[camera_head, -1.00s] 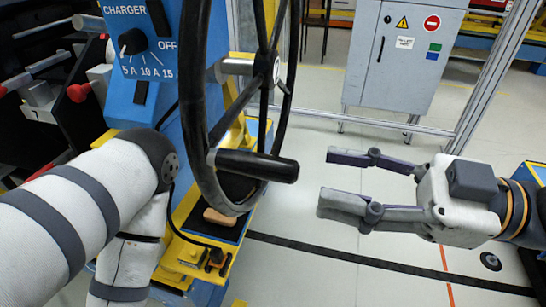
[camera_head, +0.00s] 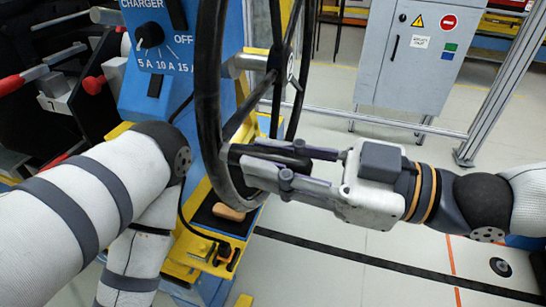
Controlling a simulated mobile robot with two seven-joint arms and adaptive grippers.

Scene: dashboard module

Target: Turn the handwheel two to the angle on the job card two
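A black handwheel (camera_head: 209,110) with thin spokes stands upright, seen nearly edge-on, in front of a blue charger box. Its black grip handle (camera_head: 240,152) sticks out to the right from the lower rim. My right gripper (camera_head: 262,160) comes in from the right. Its two fingers lie along either side of the handle and look closed on it, hiding part of it. My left arm crosses the lower left, but its gripper is outside the picture. I cannot make out a job card.
The blue charger box (camera_head: 160,85) with a rotary knob (camera_head: 149,36) stands behind the wheel. A grey cabinet (camera_head: 405,75) stands at the back. Open floor lies to the right.

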